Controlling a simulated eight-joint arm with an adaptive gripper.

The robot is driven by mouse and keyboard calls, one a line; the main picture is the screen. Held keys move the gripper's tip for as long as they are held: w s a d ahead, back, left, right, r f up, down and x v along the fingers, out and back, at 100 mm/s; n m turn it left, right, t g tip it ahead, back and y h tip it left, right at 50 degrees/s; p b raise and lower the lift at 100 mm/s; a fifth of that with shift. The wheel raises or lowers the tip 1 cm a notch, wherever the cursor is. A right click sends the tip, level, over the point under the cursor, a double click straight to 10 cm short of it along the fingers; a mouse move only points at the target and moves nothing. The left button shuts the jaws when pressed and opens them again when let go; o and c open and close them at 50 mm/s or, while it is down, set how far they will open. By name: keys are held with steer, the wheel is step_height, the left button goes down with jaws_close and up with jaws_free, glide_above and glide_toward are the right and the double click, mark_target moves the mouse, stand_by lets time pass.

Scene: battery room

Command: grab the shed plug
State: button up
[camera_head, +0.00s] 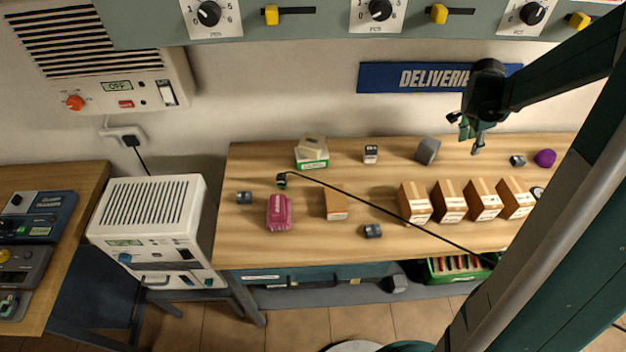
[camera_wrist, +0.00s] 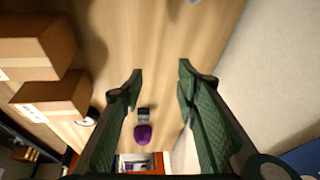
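A dark plug-like end (camera_head: 282,180) on a thin black cable lies on the left part of the wooden bench in the head view. The cable runs right and down across the bench towards its front edge. I cannot read any "shed" label on it or on another thing. My gripper (camera_head: 475,138) is above the back right of the bench, far to the right of that cable end. In the wrist view my gripper (camera_wrist: 160,85) has its green fingers spread apart with nothing held between them. A small dark block (camera_wrist: 143,115) and a purple object (camera_wrist: 142,133) show below, between the fingers.
The bench (camera_head: 250,165) also holds a pink block (camera_head: 279,212), a brown box (camera_head: 335,205), several cartons (camera_head: 451,202) and small dark blocks (camera_head: 372,231). A wall with a blue deliveries sign (camera_head: 415,77) stands behind. Bare wood lies between the back items and the cartons.

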steer(key=a+r+n+t+b, duration=0.1)
steer(key=a+r+n+t, duration=0.35)
steer(key=a, duration=1.25)
steer(key=a+p, duration=0.1)
steer(key=a, duration=1.2)
steer(key=a+m+g+y+p, duration=0.1)
steer(key=a+p, duration=0.1)
steer(key=a, duration=1.1)
steer(key=a+r+m+p, duration=0.1)
steer(key=a, duration=1.2)
steer(key=shift+w+m+p, duration=0.25)
steer(key=shift+w+p, duration=0.1)
steer(key=s+a+f+m+g+y+p, duration=0.1)
steer(key=a+m+p, duration=0.15)
steer(key=a, duration=0.25)
steer(key=m+g+y+p, duration=0.1)
steer(key=m+g+p, duration=0.1)
steer(key=m+g, duration=0.15)
glide_above(282, 176)
steer(key=w, duration=0.1)
step_height(282, 176, down, 3)
steer(key=shift+r+n, duration=0.15)
steer(key=shift+n, duration=0.35)
steer(key=shift+s+g+y, duration=0.3)
steer(key=shift+s, duration=0.15)
